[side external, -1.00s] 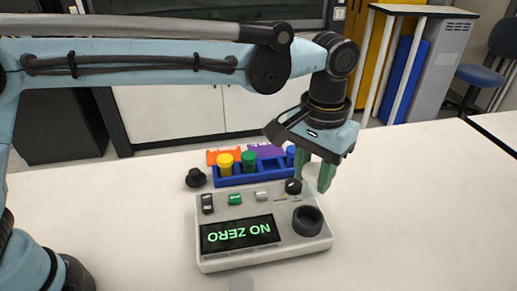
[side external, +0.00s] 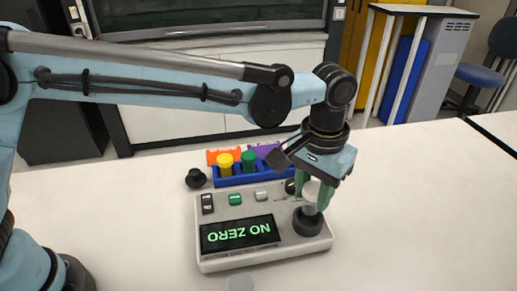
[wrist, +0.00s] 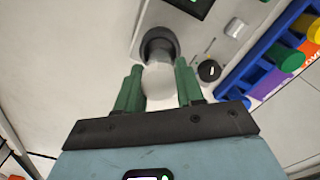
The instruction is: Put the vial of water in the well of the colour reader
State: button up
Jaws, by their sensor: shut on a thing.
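The colour reader (side external: 215,257) is a pale grey box on the table with a lit display reading "NO ZERO". Its well (side external: 308,224) is a raised black ring at the right, also in the wrist view (wrist: 159,43). My gripper (side external: 313,199) has green fingers shut on a whitish, clear vial (side external: 311,193). The vial's rounded top shows between the fingers in the wrist view (wrist: 158,82). The vial stands roughly upright at the well, its lower part overlapping the ring in view. I cannot tell whether its bottom is inside the well or just above it.
A blue rack (side external: 226,182) behind the reader holds a yellow-topped piece (side external: 225,165) and a green-topped piece (side external: 249,159). Orange and purple cards lie behind it. A black knob-like piece (side external: 196,178) lies left of the rack. The table at right is clear.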

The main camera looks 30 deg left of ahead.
aim_at(311, 205)
dwell(0.4)
jog(key=shift+f, duration=1.65)
jog(key=shift+f, duration=0.3)
jog(key=o, duration=1.6)
jog(key=shift+r, duration=0.1)
jog(key=shift+r, duration=3.4)
